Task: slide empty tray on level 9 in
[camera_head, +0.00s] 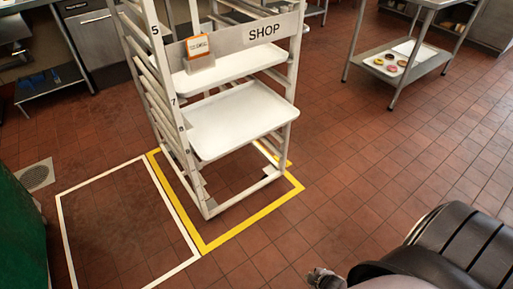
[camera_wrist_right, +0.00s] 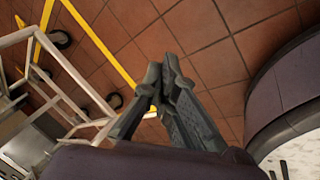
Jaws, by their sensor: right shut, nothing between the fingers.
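A white rack (camera_head: 290,75) with a SHOP sign stands on the floor. An empty white tray (camera_head: 240,118) sits in it low down, its front edge standing out past the front posts. A second white tray (camera_head: 232,66) lies one or more levels above. The post shows the numbers 5 and 7; the number by the lower tray is too small to read surely. My right gripper (camera_wrist_right: 160,82) is shut and empty, apart from the rack; it also shows at the bottom of the head view (camera_head: 318,276). My left gripper is not in view.
Yellow floor tape (camera_head: 250,237) frames the rack, with a white-taped empty square (camera_head: 125,225) to its left. A steel cart (camera_head: 425,65) with a tray of doughnuts stands at the back right. Tiled floor between rack and cart is clear. A green object (camera_head: 20,235) is at the left edge.

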